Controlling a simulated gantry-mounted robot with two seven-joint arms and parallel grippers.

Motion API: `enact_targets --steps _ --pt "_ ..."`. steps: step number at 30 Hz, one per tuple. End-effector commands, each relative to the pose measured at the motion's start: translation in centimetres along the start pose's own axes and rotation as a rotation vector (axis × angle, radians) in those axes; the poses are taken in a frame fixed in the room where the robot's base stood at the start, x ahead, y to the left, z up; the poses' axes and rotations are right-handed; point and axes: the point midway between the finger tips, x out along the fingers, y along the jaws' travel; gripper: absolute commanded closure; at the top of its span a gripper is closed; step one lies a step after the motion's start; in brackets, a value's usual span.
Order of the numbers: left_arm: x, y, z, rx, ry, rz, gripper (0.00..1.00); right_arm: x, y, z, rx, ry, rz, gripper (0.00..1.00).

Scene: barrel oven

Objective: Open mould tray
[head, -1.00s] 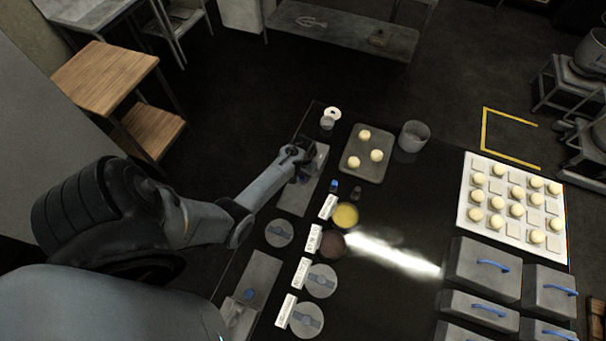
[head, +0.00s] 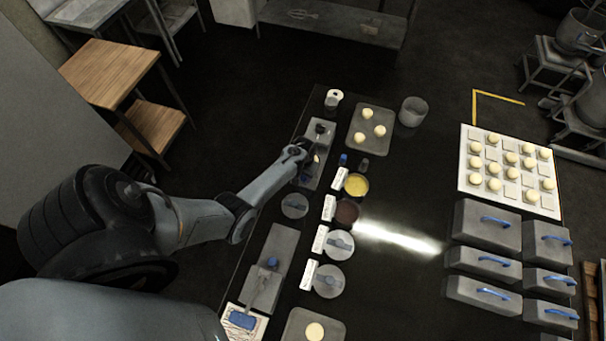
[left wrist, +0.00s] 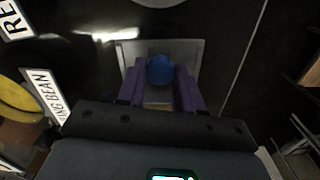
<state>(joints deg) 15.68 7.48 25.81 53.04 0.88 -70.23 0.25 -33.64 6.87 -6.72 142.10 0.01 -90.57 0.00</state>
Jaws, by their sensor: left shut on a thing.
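A long grey mould tray (head: 311,180) lies near the left edge of the dark counter. My left gripper (head: 305,150) is over it and covers part of it. A dark round piece shows at the tray's far end, and a small pale patch shows beside the gripper. In the left wrist view, the purple fingers (left wrist: 160,88) are shut on the blue knob (left wrist: 160,70) of a grey plate (left wrist: 190,48). How far the plate is raised I cannot tell. My right gripper is not in view.
A second grey tray (head: 285,243) with a blue knob lies nearer. Labelled bowls, including a yellow one (head: 356,185), stand just right of the gripper. A tray of dough balls (head: 386,143) and a glass container (head: 412,111) stand beyond. Grey lidded boxes (head: 487,226) stand at right.

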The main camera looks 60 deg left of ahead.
Motion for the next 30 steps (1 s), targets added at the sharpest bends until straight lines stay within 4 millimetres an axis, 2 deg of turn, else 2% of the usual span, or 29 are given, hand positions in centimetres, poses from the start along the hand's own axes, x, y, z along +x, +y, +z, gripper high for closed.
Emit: enact_targets --steps 9,10,14,24,30 --pt "0.2 0.0 0.2 -0.001 -0.006 0.000 1.00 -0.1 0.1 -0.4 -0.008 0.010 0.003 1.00" --pt "0.2 0.0 0.2 -0.001 -0.006 0.000 0.60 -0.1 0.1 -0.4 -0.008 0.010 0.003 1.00" --pt "0.2 0.0 0.2 0.000 -0.005 0.000 0.40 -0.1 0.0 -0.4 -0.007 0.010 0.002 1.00" --pt "0.0 0.0 0.1 0.000 -0.002 0.000 0.39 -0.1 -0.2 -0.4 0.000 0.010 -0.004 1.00" --pt "-1.6 0.0 0.1 0.000 0.000 0.001 0.39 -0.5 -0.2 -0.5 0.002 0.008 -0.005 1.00"
